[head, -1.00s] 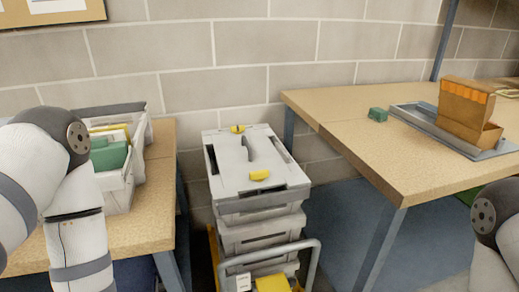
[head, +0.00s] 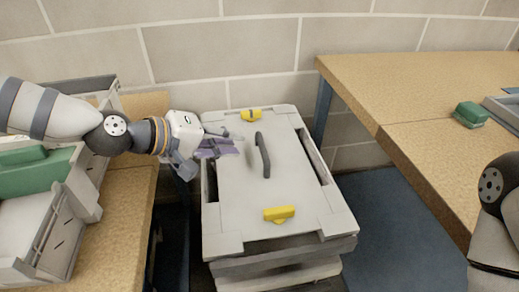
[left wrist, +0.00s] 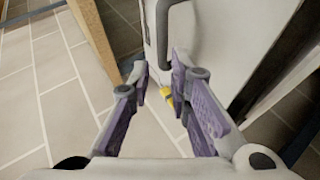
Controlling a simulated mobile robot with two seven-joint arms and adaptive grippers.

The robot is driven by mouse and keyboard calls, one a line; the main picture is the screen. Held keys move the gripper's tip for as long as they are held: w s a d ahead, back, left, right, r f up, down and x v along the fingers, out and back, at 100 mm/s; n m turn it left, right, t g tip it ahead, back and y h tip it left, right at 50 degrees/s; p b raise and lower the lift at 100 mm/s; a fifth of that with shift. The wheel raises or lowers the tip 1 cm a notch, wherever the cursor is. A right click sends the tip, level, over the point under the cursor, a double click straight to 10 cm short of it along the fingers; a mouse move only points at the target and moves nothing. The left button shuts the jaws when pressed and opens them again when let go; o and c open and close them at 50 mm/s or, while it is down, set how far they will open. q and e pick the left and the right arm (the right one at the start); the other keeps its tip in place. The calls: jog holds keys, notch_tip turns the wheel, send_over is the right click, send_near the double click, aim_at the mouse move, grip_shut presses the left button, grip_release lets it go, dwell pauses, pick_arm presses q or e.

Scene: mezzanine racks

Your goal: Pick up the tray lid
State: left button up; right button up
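The tray lid (head: 235,195) is a light grey panel on top of a stack of grey trays. A dark bar handle (head: 262,155) stands at its middle, with yellow latches (head: 279,214) at its front and back edges. My left gripper (head: 230,145) is above the lid's left part, to the left of the handle and apart from it. In the left wrist view the purple-padded fingers (left wrist: 160,70) are open with nothing between them. The lid (left wrist: 235,40) and the curved handle (left wrist: 172,25) show beyond the fingertips. My right gripper is out of view.
A wooden table (head: 130,205) with grey bins (head: 75,205) and green items (head: 40,175) stands at the left. Another wooden table (head: 400,90) with a green block (head: 470,114) stands at the right. A block wall (head: 255,50) is close behind the stack.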

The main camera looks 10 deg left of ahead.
aim_at(260, 145)
pick_arm(q)
jog(key=x, duration=0.4)
jog(key=b+x, duration=0.1)
jog(key=x, duration=0.4)
jog(key=shift+d+f, duration=0.1)
jog(key=shift+f, duration=0.4)
jog(key=shift+w+d, duration=0.15)
jog(key=shift+w, duration=0.1)
jog(key=shift+r, duration=0.1)
grip_shut()
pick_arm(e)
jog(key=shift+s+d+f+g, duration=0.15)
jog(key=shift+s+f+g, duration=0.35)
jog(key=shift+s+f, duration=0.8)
